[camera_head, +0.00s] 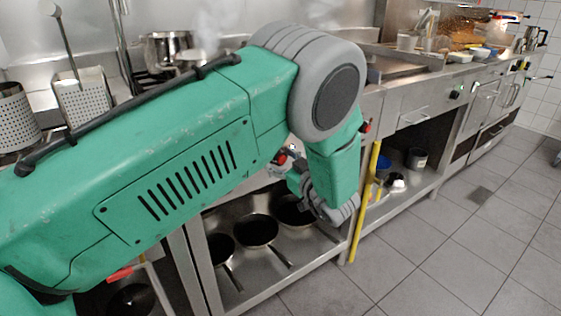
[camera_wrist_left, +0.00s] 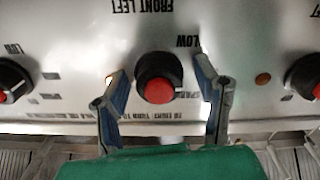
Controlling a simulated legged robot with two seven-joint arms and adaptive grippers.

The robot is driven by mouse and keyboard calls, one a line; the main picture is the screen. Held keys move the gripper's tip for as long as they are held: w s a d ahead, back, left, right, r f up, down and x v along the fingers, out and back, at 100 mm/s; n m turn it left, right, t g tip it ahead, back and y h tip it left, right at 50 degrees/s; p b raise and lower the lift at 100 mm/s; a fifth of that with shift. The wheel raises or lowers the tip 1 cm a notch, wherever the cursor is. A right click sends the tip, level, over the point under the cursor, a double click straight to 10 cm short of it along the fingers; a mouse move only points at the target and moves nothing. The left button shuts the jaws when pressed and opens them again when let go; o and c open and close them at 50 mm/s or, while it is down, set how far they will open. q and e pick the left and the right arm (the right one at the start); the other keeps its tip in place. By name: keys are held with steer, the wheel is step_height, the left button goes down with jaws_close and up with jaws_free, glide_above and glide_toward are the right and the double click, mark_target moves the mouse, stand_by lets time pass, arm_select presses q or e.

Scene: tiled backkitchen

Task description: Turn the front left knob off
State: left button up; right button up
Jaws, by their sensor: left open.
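The front left knob (camera_wrist_left: 159,78) is black with a red centre and sits on a metal panel under an upside-down "FRONT LEFT" label in the left wrist view. My left gripper (camera_wrist_left: 162,88) is open, with one finger on each side of the knob. Gaps show between the fingers and the knob, and the gripper is not closed on it. In the head view my left gripper (camera_head: 292,172) is small and partly hidden beside my green forearm, close to the stove front. My right gripper is in neither view.
Other red-centred knobs (camera_wrist_left: 12,80) (camera_wrist_left: 314,78) sit left and right on the panel. A yellow pipe (camera_head: 364,200) runs down the stove front. Pans (camera_head: 256,230) lie on the shelf below. The tiled floor (camera_head: 440,250) at the right is clear.

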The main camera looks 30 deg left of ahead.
arm_select(q)
steer(key=shift+d+r, duration=0.1)
steer(key=shift+d, duration=0.2)
steer(key=shift+c, duration=0.8)
steer(key=shift+d, duration=0.1)
steer(key=c, duration=1)
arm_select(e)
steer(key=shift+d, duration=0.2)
arm_select(q)
steer(key=shift+r, duration=0.1)
steer(key=m+p, duration=0.3)
steer(key=shift+r+m, duration=0.15)
steer(key=shift+m, duration=0.25)
steer(key=m+p, duration=0.3)
steer(key=m, duration=0.1)
steer(key=shift+m, duration=0.3)
steer(key=m+p, duration=0.1)
steer(key=m, duration=0.3)
steer(key=shift+a+p, duration=0.2)
steer(key=shift+p, duration=0.1)
steer(key=shift+w+m+p, duration=0.1)
steer(key=shift+m+p, duration=0.45)
steer(key=shift+m, duration=2.25)
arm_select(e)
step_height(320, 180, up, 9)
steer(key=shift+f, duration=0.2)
